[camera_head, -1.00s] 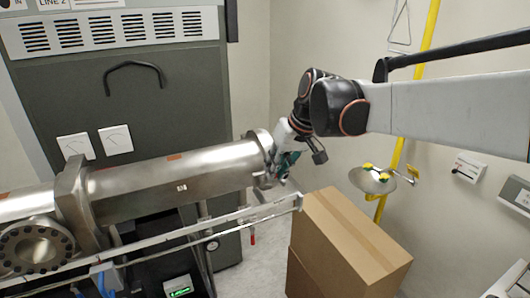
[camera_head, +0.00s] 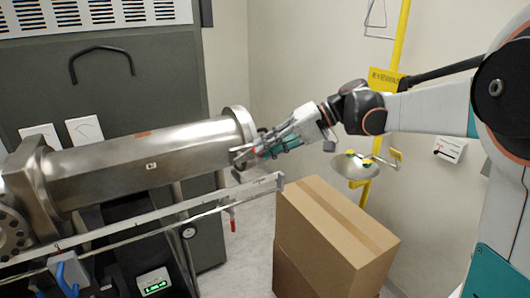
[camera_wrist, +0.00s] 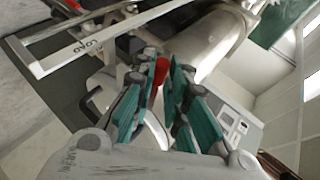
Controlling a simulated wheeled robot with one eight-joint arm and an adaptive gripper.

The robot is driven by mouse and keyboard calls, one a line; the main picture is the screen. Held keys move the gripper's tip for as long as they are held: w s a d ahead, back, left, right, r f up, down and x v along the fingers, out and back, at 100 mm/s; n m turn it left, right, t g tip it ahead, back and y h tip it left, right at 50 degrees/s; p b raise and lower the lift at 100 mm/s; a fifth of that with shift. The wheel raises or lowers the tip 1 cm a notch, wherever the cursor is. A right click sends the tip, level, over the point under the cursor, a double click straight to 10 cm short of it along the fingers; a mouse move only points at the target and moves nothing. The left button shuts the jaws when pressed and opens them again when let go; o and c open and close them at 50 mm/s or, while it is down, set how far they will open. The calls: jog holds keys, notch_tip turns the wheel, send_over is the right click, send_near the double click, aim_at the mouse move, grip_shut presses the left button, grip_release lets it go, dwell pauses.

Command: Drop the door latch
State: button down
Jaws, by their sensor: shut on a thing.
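The steel cylinder (camera_head: 150,160) lies across the left and ends in a round flange (camera_head: 243,130). My gripper (camera_head: 250,152) reaches in from the right, its teal fingers at the lower part of this end. In the wrist view the fingers of my gripper (camera_wrist: 164,72) are closed around a red piece (camera_wrist: 160,72), which looks like the handle of the door latch. The latch's mount is mostly hidden by the fingers. The cylinder also shows behind them in the wrist view (camera_wrist: 215,40).
A metal rail (camera_head: 150,230) runs below the cylinder and ends under my gripper. A cardboard box (camera_head: 330,225) stands right of the rail's end. An eyewash bowl (camera_head: 355,167) and yellow pipe (camera_head: 392,50) are behind. A red handle (camera_head: 232,222) hangs below the rail.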

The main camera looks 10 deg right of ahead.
jog(key=shift+d+f+y+b, duration=0.15)
jog(key=shift+f+y+b, duration=0.2)
jog(key=shift+y, duration=0.05)
jog(key=c, duration=1.9)
grip_release()
jog(key=shift+r, duration=0.1)
jog(key=v, duration=1.2)
